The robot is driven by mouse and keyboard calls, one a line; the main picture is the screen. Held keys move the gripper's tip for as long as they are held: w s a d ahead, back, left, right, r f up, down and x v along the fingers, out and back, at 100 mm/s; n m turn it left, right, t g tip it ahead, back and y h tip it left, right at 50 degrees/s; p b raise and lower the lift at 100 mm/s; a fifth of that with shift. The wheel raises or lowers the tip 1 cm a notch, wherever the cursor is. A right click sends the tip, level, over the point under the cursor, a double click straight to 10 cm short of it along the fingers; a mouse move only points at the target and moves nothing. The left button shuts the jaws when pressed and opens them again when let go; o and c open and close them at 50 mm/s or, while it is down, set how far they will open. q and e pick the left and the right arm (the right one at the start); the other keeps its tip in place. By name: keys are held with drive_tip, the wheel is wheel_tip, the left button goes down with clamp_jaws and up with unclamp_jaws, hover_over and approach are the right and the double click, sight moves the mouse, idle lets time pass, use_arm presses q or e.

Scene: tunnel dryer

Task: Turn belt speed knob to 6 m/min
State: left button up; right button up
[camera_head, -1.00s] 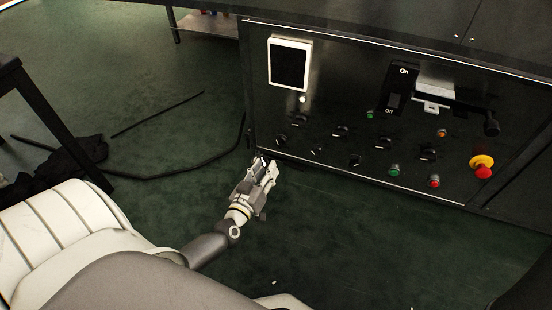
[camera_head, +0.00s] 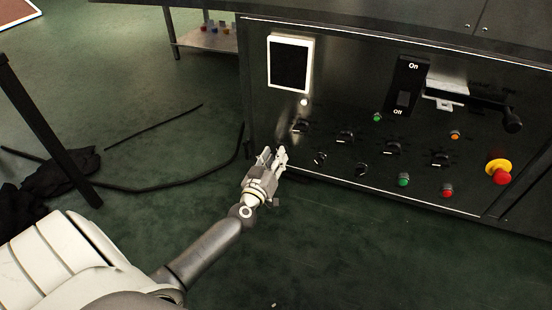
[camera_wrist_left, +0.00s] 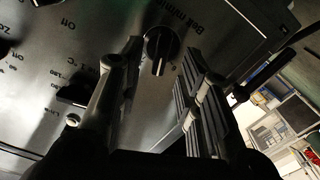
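In the left wrist view, the belt speed knob (camera_wrist_left: 160,45) is a round black knob with a pale pointer line, beside lettering that seems to read "Belt m/min". My left gripper (camera_wrist_left: 160,70) is open, its two fingers spread on either side of the knob in that view, with nothing held. A gap to the panel seems to remain. In the head view my left gripper (camera_head: 272,152) is at the lower left of the dark control panel (camera_head: 335,95), near its leftmost knobs. I cannot tell there which knob is the belt one. My right gripper is out of view.
Another black knob (camera_wrist_left: 75,95) marked °C is beside the left finger. The panel also bears a white-framed screen (camera_head: 290,62), an on/off switch (camera_head: 404,85), a lever handle (camera_head: 511,120) and a red emergency stop (camera_head: 499,174). A black cable (camera_head: 150,188) lies on the floor.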

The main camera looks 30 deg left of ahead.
use_arm(q)
drive_tip(key=shift+x, duration=0.85)
clamp_jaws()
drive_tip(key=n, duration=0.7)
drive_tip(key=shift+a+f+n+p, duration=0.25)
drive_tip(key=shift+n+p, duration=0.05)
drive_tip(key=shift+p, duration=0.1)
drive_tip(key=shift+n, duration=0.3)
